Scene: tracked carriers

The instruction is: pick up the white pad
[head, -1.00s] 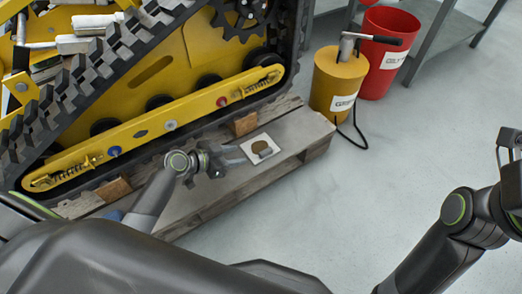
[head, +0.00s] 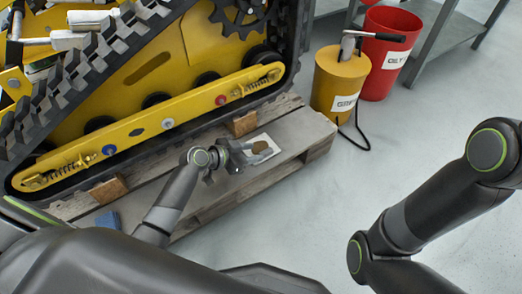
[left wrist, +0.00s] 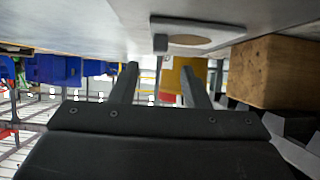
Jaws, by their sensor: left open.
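The white pad (head: 275,138) is a flat square with a round brown patch, lying on the wooden pallet beside the yellow tracked machine. My left gripper (head: 254,153) is open at the pad's near-left side and covers part of it in the head view. In the left wrist view the picture looks upside down; the pad (left wrist: 215,26) shows at the top, ahead of the two parted fingers (left wrist: 159,68). Nothing is between the fingers. I cannot tell whether they touch the pad. My right arm is at the right, with its gripper out of view.
The pallet (head: 225,194) carries the tracked machine (head: 155,128); wooden blocks (head: 243,124) sit by its track. A blue thing (head: 108,219) lies at the pallet's near left. A yellow bucket (head: 330,88) and red bin (head: 384,77) stand behind.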

